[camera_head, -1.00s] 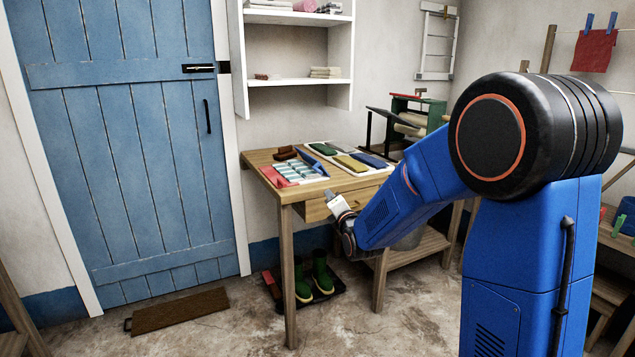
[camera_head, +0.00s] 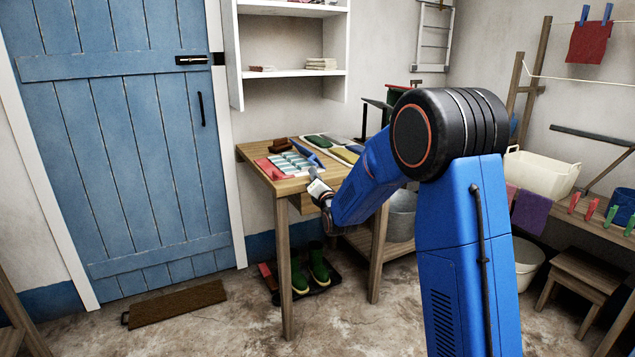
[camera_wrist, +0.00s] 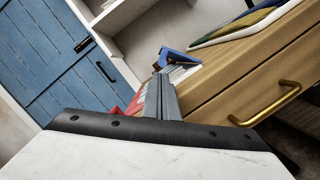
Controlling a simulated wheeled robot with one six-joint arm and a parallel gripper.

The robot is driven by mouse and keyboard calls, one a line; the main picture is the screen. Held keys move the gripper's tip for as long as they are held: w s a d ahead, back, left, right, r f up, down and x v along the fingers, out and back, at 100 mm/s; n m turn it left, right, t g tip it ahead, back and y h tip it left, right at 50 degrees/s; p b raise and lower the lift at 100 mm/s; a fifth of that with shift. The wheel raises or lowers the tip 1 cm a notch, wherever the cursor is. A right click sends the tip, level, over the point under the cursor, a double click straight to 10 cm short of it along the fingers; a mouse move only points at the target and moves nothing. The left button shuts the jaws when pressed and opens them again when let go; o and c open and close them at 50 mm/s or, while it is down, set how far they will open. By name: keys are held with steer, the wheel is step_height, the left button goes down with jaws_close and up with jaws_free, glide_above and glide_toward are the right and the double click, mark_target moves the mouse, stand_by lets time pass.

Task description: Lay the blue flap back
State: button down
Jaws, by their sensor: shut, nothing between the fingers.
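The blue flap (camera_head: 308,153) stands raised and tilted along the right side of a tray of pale bars (camera_head: 289,164) on the wooden table. In the wrist view the flap (camera_wrist: 180,57) shows beyond my fingertips. My gripper (camera_head: 315,176) is shut and empty, at the table's front edge, on the near side of the flap. In the wrist view my gripper's fingers (camera_wrist: 161,84) are together and point toward the flap and the tray. The fingers hide part of the tray there. I see no contact with the flap.
A red strip (camera_head: 267,169) lies at the tray's left. Green and yellow cloths (camera_head: 344,155) lie on a board to the right. The wooden table (camera_head: 297,184) has a drawer with a brass handle (camera_wrist: 268,105) below its top. Open shelves (camera_head: 292,73) hang above.

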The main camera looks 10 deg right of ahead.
steer(key=shift+x, duration=0.75)
